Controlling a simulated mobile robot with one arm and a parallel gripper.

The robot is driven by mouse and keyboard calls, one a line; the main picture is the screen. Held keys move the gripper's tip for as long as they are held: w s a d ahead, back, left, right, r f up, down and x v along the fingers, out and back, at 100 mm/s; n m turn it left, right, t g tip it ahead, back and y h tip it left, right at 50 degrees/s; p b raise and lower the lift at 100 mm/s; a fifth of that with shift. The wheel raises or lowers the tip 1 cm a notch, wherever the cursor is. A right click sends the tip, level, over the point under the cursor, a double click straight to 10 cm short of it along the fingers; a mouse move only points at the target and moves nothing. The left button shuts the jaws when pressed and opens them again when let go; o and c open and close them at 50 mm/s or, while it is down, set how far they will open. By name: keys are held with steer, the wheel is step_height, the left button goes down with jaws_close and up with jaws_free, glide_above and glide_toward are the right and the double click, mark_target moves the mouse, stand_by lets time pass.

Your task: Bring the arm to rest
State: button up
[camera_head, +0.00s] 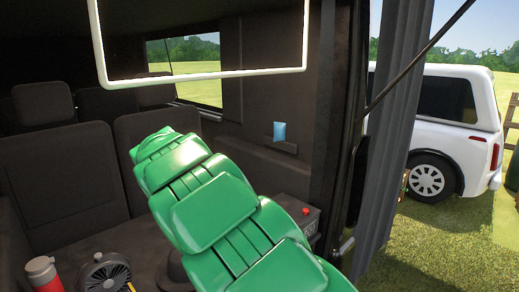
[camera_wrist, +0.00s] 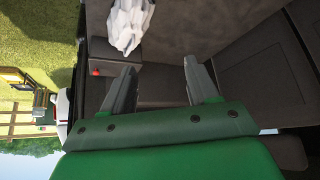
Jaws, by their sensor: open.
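My gripper (camera_wrist: 160,88) shows in the wrist view with its two grey fingers spread apart. Nothing is between the fingers. In the head view my green arm reaches up and left from the lower right, in front of the dark seats (camera_head: 65,165). The gripper itself cannot be made out in the head view. The wrist view is turned on its side, with grass at the left and the vehicle's dark interior at the right.
A box with a red button (camera_head: 305,211) sits right of my arm. A crumpled white thing (camera_wrist: 128,24) lies beyond the fingers. A white car (camera_head: 448,130) is parked outside on grass.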

steer(key=s+d+r+t, duration=0.1)
steer(key=s+d+r, duration=0.1)
steer(key=d+r, duration=1.45)
steer(key=s+d+r+n+t+y, duration=0.1)
steer(key=s+d+r, duration=0.4)
steer(key=d, duration=0.3)
steer(key=s+d+r+t, duration=0.1)
steer(key=s+d+r, duration=0.45)
steer(key=d, duration=0.25)
steer(key=s+d+f+g, duration=0.1)
steer(key=s+f+g, duration=0.2)
steer(key=s+f, duration=0.6)
steer(key=s+d+f+g, duration=0.1)
steer(key=s+f+g, duration=0.3)
steer(key=s+f, duration=0.6)
steer(key=s+d+f+n+g, duration=0.1)
steer(key=s+f+g, duration=0.3)
steer(key=s+f, duration=0.6)
steer(key=s, duration=0.9)
steer(key=shift+d, duration=0.25)
